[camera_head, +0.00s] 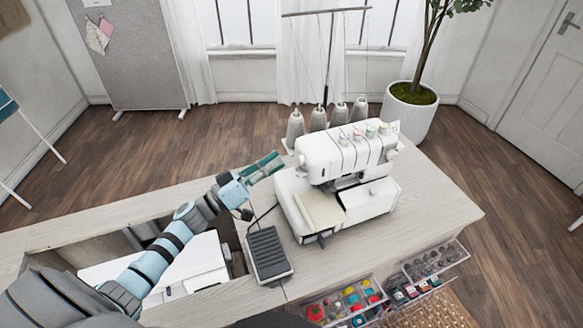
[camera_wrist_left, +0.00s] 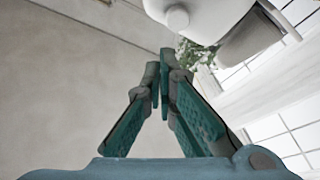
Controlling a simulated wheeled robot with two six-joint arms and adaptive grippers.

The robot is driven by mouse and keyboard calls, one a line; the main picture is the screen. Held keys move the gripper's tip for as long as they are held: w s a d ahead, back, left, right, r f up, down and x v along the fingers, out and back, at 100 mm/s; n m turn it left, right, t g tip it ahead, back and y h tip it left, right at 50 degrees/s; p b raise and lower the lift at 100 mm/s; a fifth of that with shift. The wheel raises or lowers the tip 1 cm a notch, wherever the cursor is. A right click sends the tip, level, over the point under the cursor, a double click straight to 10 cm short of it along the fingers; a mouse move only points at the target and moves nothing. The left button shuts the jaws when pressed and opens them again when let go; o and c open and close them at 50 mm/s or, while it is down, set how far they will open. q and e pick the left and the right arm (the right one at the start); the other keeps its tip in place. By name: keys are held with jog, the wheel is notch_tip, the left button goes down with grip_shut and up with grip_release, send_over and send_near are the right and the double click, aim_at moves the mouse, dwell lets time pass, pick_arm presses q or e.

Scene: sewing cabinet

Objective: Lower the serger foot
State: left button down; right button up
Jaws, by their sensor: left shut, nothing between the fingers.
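The white serger (camera_head: 340,158) stands on the wooden cabinet top. Its presser-foot area (camera_head: 345,182) lies under the machine head, but the foot itself is too small to make out. My left gripper (camera_head: 274,160) is at the left side of the serger head, close to it; I cannot tell whether it touches. In the left wrist view the green fingers (camera_wrist_left: 164,72) are shut with nothing between them. The serger's white body (camera_wrist_left: 205,18) with a round knob (camera_wrist_left: 177,18) shows just beyond the fingertips. My right gripper is not in view.
Several grey thread cones (camera_head: 318,119) stand behind the serger under a thread stand. A dark foot pedal (camera_head: 268,252) lies at its front left. Clear drawers (camera_head: 352,302) of supplies are open at the front. The cabinet top (camera_head: 432,205) is clear at right.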

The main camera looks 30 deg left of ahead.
pick_arm(q)
jog(key=d, duration=0.1)
jog(key=w+d+f, duration=0.2)
jog(key=shift+d, duration=0.4)
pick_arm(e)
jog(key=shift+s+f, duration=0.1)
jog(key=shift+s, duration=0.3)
pick_arm(q)
jog(key=shift+s+d+f+m+b, duration=0.15)
jog(key=shift+s+f+m+b, duration=0.1)
jog(key=shift+m+b, duration=0.5)
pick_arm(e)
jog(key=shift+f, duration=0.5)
pick_arm(q)
jog(key=m+h+b, duration=0.1)
jog(key=f+m+b, duration=0.1)
jog(key=m, duration=0.1)
jog(key=shift+s+d+f+g+h, duration=0.2)
jog(key=shift+d+g+h, duration=0.1)
jog(key=shift+g+h, duration=0.1)
jog(key=m+g+h, duration=0.2)
jog(key=m, duration=0.4)
send_near(309, 169)
jog(key=s, duration=0.4)
jog(key=shift+s+a+r+b, duration=0.15)
jog(key=shift+s+a+b, duration=0.25)
jog(key=shift+a, duration=0.3)
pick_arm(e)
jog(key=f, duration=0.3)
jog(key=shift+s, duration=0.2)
